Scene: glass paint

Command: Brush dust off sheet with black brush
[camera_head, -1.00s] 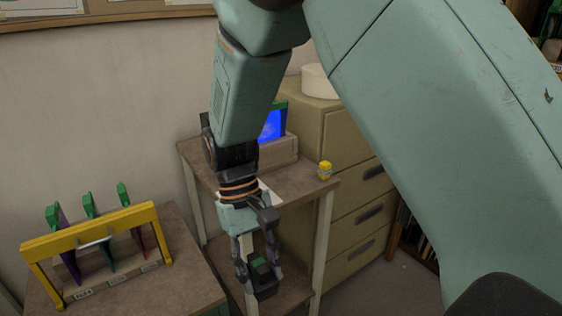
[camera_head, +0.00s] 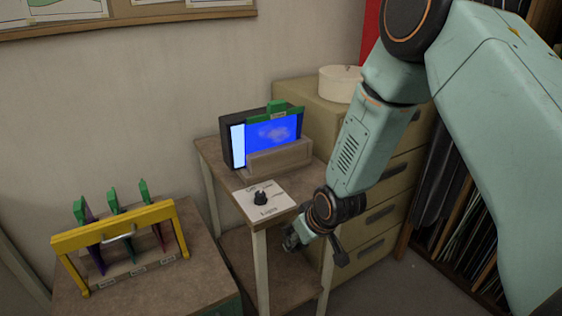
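The blue glass sheet (camera_head: 262,136) stands upright in a wooden holder (camera_head: 290,155) on the small table. It has a green clip (camera_head: 277,107) on top and a pale, cloudy smudge on its face. My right gripper (camera_head: 315,245) points down at the front right of the table, below and right of the sheet and apart from it. Its fingers look spread, and I see nothing between them. I cannot make out a black brush. My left gripper is not in view.
A black-framed light panel (camera_head: 228,143) stands behind the sheet. A white card with a black knob (camera_head: 261,198) lies in front. A yellow rack (camera_head: 118,232) with several green-clipped sheets stands at left. A filing cabinet (camera_head: 365,225) stands beside the table, and shelves (camera_head: 450,190) at right.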

